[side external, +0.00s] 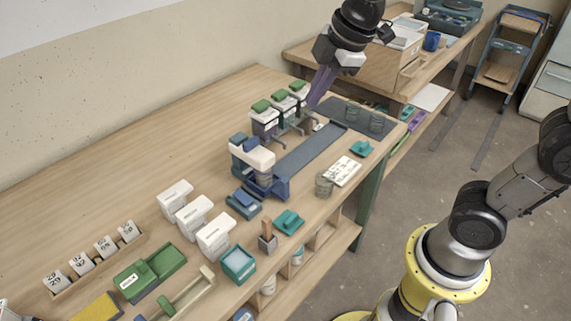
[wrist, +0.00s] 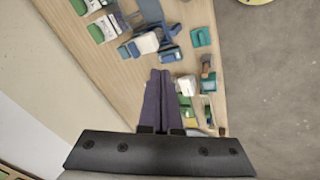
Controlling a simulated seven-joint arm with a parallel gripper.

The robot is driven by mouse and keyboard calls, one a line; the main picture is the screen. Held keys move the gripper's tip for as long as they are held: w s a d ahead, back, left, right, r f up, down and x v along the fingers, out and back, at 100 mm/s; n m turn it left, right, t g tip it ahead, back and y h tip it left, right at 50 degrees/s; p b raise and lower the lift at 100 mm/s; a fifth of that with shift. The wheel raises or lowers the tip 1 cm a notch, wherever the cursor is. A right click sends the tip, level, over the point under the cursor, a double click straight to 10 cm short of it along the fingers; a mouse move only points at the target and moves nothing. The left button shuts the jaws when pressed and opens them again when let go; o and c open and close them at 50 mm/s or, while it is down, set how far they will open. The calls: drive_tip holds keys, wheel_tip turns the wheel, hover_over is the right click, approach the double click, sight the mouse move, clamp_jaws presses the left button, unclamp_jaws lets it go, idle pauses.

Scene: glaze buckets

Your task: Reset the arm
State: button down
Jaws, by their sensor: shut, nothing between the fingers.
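My gripper (side external: 317,98) is in the air above the far end of the workbench (side external: 110,215) in the side external view. Its purple fingers point down, near the row of green-topped white dispensers (side external: 279,101). In the wrist view my gripper (wrist: 161,74) shows its two fingers together, with nothing between them. The wrist view looks down past the fingers onto the bench (wrist: 75,45). Whether the fingertips touch anything beneath is not clear, but they appear apart from the objects.
A blue and white press-like device (side external: 255,165) stands mid-bench beside a dark strip (side external: 310,150). White boxes (side external: 195,215), teal containers (side external: 238,263) and a green box (side external: 150,272) fill the near part. The left-middle bench top is clear. A second bench (side external: 300,52) stands behind.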

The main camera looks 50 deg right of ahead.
drive_tip(key=s+d+f+m, duration=0.1)
drive_tip(key=s+f+m, duration=0.1)
drive_tip(key=s+m, duration=0.4)
drive_tip(key=s+d+f+m+t, duration=0.1)
drive_tip(key=s+d+f+m, duration=0.1)
drive_tip(key=s+m, duration=0.4)
drive_tip(key=s, duration=0.4)
drive_tip(key=shift+s+d+f+m, duration=0.15)
drive_tip(key=shift+s+d+m, duration=0.1)
drive_tip(key=shift+s+m, duration=0.1)
drive_tip(key=c, duration=1.6)
unclamp_jaws()
